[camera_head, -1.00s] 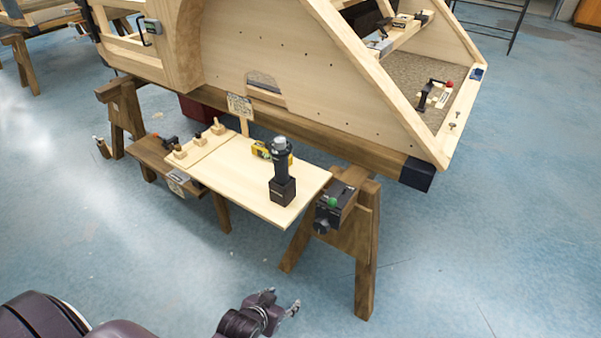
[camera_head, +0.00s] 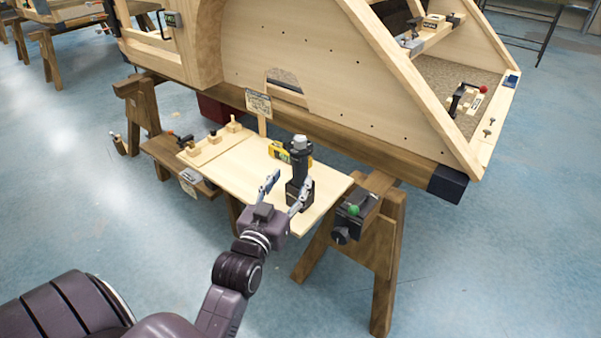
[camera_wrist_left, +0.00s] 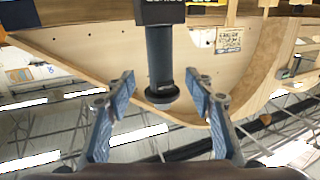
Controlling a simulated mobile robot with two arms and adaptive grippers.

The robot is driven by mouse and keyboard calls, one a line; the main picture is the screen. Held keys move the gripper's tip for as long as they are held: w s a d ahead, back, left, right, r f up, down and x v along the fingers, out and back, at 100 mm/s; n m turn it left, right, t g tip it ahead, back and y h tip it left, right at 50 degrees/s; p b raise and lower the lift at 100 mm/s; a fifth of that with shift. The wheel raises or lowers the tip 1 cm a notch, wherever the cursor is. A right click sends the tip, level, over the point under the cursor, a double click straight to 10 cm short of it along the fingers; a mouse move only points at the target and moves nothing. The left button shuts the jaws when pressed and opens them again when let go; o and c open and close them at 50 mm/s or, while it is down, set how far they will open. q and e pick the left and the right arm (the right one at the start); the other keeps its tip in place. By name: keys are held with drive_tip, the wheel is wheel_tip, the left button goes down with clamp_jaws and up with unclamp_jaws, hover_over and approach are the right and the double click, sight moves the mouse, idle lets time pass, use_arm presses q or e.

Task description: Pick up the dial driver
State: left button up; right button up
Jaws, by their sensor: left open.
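The dial driver (camera_head: 299,168), a black upright tool with a grey top and a blocky base, stands on the pale board of the low bench. My left gripper (camera_head: 287,184) is open and empty at the front edge of the board, with its right finger overlapping the driver's base in the head view. In the left wrist view, which is inverted, the driver (camera_wrist_left: 160,60) shows centred between the spread blue-grey fingers (camera_wrist_left: 160,82). I cannot tell how far past the fingertips it stands. My right gripper is not in view.
A yellow tool (camera_head: 277,150) lies behind the driver, and a small sign (camera_head: 258,104) stands at the back. Wooden pegs (camera_head: 213,138) are on the left. A black clamp with a green knob (camera_head: 352,212) is on the right trestle. The wooden bodyframe (camera_head: 330,80) rises behind.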

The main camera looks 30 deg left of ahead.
sight(297, 164)
use_arm(q)
drive_tip(key=shift+r+x, duration=0.2)
drive_tip(key=shift+x, duration=1.3)
drive_tip(key=shift+r+b+x, duration=0.2)
drive_tip(key=shift+b+x, duration=0.3)
drive_tip(key=shift+x, duration=1.9)
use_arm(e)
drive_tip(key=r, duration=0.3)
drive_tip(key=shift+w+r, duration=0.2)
use_arm(q)
drive_tip(key=shift+s, duration=0.1)
drive_tip(key=c, duration=1.2)
drive_tip(key=shift+r, duration=0.2)
clamp_jaws()
drive_tip(key=shift+r, duration=0.15)
